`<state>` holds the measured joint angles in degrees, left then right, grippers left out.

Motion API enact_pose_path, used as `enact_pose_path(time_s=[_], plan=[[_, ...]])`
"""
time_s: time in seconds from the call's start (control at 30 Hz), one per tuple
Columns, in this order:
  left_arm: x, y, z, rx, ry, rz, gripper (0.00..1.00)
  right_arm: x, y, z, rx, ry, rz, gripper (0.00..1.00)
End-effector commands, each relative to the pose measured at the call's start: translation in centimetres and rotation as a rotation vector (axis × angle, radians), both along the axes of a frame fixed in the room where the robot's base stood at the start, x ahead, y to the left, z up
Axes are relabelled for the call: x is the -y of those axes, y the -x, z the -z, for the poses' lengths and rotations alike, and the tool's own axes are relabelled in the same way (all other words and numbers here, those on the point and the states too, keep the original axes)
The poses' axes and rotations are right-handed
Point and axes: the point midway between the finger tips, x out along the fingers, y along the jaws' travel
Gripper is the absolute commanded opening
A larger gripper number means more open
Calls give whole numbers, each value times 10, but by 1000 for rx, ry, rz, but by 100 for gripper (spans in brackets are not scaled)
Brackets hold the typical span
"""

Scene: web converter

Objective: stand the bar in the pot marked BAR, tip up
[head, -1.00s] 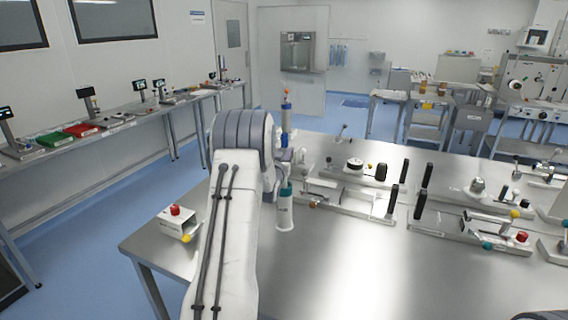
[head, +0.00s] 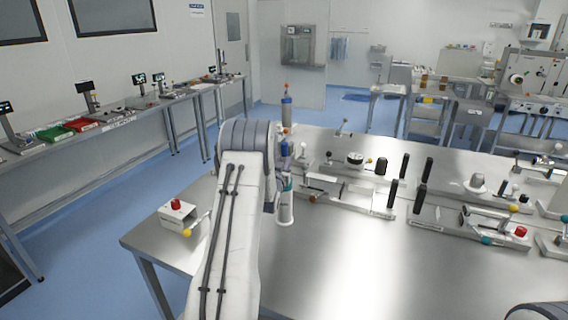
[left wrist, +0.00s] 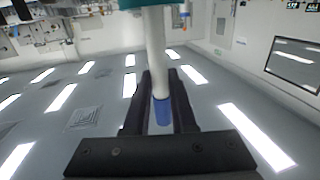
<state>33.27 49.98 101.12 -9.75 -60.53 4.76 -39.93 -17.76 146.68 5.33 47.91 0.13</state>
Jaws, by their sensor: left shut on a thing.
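The bar is white with a blue upper end (head: 284,150). It stands roughly upright above the pot (head: 285,210), a white cylinder with a teal band at its top. In the left wrist view the white shaft of the bar (left wrist: 155,45) runs to a teal edge at the top of the picture, and its blue end (left wrist: 162,112) lies between the black fingers. My left gripper (left wrist: 158,78) is shut on the bar. In the head view my arm mostly hides this gripper. The bar's lower end is hidden, and I cannot read the pot's marking.
A box with a red button (head: 177,215) stands left of my arm. A grey-blue bottle (head: 287,112) with an orange top stands behind the bar. Toggle-clamp fixtures (head: 345,195) fill the right and back of the steel table (head: 330,260). Its front middle is clear.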

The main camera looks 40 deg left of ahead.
Motion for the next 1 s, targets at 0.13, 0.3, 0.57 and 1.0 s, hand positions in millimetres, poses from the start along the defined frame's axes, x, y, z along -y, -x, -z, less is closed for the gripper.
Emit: enact_pose_path(time_s=[0.13,0.3,0.57,1.0], plan=[[0,0,4,2,-1,0,0,0,0,6,0,0,0,59],[0,0,4,2,-1,0,0,0,0,6,0,0,-1,59],[0,0,4,0,0,0,54,0,0,6,0,0,0,59],[5,11,-5,0,1,-1,54,0,0,-3,1,-1,0,59]])
